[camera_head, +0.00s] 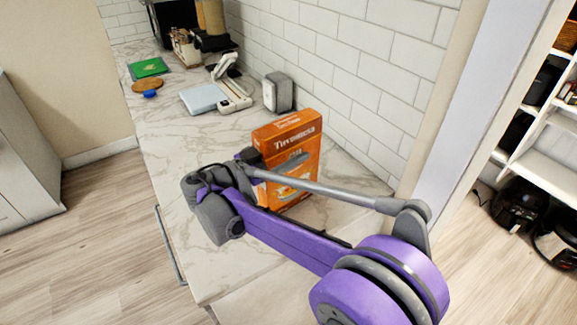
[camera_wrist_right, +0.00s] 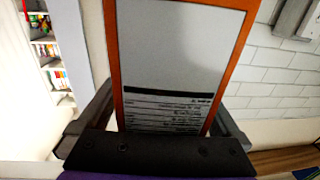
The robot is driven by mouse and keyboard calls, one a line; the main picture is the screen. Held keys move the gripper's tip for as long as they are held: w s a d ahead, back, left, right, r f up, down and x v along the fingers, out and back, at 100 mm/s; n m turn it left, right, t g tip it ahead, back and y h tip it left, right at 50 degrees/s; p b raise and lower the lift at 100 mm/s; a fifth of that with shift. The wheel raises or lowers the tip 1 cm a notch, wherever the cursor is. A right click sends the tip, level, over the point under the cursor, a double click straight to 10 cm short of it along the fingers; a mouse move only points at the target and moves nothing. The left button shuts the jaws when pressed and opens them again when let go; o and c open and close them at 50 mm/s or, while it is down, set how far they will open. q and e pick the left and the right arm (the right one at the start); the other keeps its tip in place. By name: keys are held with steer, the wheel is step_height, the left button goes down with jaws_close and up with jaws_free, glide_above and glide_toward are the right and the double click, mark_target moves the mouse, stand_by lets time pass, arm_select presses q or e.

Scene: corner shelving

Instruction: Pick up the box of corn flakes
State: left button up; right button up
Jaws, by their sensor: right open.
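The orange cereal box (camera_head: 304,148) stands upright on the marble counter in the head view, near the tiled wall. White lettering runs across its upper front, and my right arm hides part of its lower front and left side. My right gripper (camera_head: 249,156) is at the box's left side, partly hidden among the arm links. In the right wrist view, the box's narrow side (camera_wrist_right: 180,50), with a pale panel and dark printed lines, rises between the two open fingers (camera_wrist_right: 164,102). Whether either finger touches it I cannot tell. My left gripper is not in view.
On the counter (camera_head: 180,145) behind the box stand a grey speaker-like block (camera_head: 278,92), a white device with a pale blue pad (camera_head: 204,98), a round brown board (camera_head: 147,85) and a green item (camera_head: 149,67). A wall end (camera_head: 470,100) and shelves (camera_head: 550,165) are to the right.

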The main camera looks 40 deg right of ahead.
jaws_close()
stand_by(0.3)
stand_by(0.3)
